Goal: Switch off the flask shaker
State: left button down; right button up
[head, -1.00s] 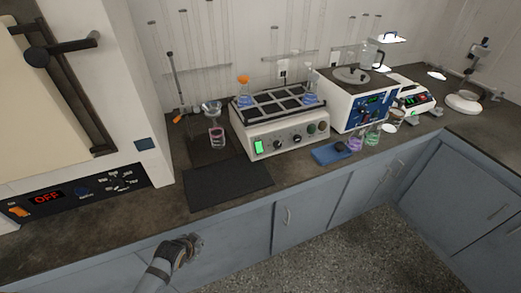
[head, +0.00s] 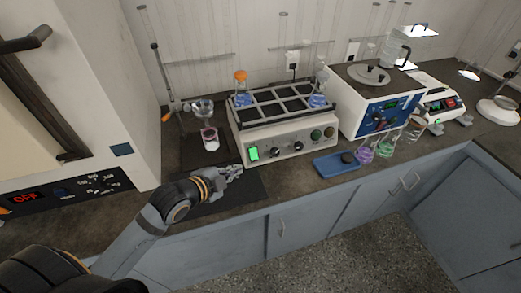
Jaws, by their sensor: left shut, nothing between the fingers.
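The flask shaker (head: 285,139) stands on the bench, a cream box with a black rack on top. Two flasks of blue liquid sit in the rack, the left one (head: 242,97) with an orange cap and the other (head: 318,97) at the right. A green-lit rocker switch (head: 254,153) is at the left end of its front panel, with knobs to its right. My left gripper (head: 238,169) is shut and empty, just in front of and slightly left of the lit switch, apart from it as far as I can tell. My right gripper is out of view.
A dark mat (head: 225,193) lies under my left gripper. A beaker with reddish liquid (head: 210,140) stands left of the shaker. A blue tray (head: 337,163) and small flasks (head: 365,151) are to the right, before a blue-fronted bath (head: 378,112). An oven reading OFF is far left.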

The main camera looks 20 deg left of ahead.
pick_arm(q)
send_near(257, 156)
jog(key=d+r, duration=0.1)
jog(key=d, duration=0.2)
jog(key=w+f, duration=0.1)
jog(key=w, duration=0.1)
jog(key=w+a+f, duration=0.1)
jog(key=w+f, duration=0.1)
jog(key=shift+w+f, duration=0.1)
jog(key=shift+w, duration=0.05)
jog(key=shift+w+a+f, duration=0.2)
jog(key=shift+w+f, duration=0.05)
jog(key=shift+f, duration=0.05)
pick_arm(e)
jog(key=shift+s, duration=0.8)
